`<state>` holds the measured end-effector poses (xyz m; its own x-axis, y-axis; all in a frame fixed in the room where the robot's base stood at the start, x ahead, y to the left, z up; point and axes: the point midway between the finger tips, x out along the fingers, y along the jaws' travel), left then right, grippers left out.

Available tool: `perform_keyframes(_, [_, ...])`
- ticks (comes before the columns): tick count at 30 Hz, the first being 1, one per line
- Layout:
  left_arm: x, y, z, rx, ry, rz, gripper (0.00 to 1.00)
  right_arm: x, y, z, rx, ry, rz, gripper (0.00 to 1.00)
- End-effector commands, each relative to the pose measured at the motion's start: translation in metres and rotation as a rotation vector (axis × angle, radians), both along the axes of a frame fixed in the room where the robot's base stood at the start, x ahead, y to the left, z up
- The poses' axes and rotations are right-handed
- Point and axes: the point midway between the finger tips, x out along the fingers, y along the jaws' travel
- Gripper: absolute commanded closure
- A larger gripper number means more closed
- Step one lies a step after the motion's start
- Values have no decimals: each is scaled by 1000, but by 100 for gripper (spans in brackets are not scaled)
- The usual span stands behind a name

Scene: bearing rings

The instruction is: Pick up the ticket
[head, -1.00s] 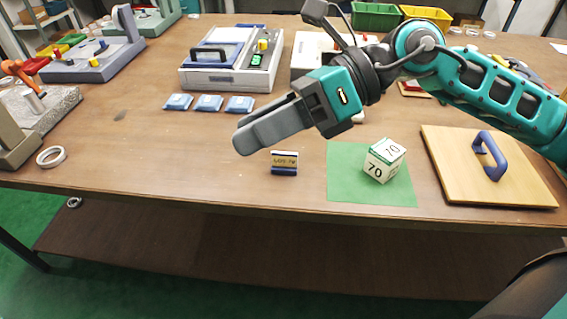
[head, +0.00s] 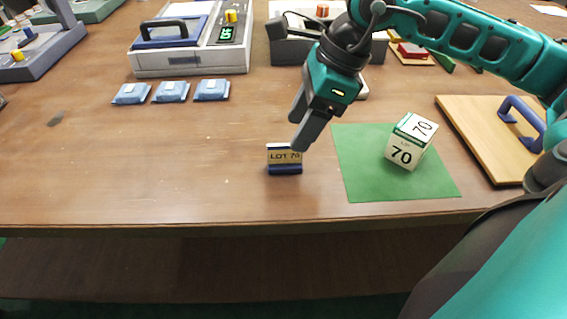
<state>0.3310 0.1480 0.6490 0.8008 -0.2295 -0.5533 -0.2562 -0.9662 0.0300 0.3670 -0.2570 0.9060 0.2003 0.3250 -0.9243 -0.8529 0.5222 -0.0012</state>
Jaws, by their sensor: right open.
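The ticket (head: 284,155) is a small tan card marked "LOT 70", standing in a dark blue holder (head: 285,169) near the table's front edge. My right gripper (head: 300,130) is open and empty, its fingers pointing down just above and behind the ticket's right side. One fingertip appears close to the ticket's upper right; I cannot tell whether they touch. My left gripper is not in view.
A white cube marked "70" (head: 410,142) sits on a green mat (head: 365,180) right of the ticket. A wooden board with a blue handle (head: 470,130) lies farther right. Three blue packets (head: 171,92) and a grey machine (head: 190,62) are behind left. The table's front left is clear.

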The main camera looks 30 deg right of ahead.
Motion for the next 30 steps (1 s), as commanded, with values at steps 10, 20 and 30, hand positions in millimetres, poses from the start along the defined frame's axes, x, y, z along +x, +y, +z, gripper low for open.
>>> perform_keyframes(10, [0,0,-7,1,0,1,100,7,14,-33,3,1,1,40])
perform_keyframes(20, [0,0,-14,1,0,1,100,16,29,-69,2,2,-1,40])
perform_keyframes(30, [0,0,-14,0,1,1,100,16,29,-69,1,0,-2,50])
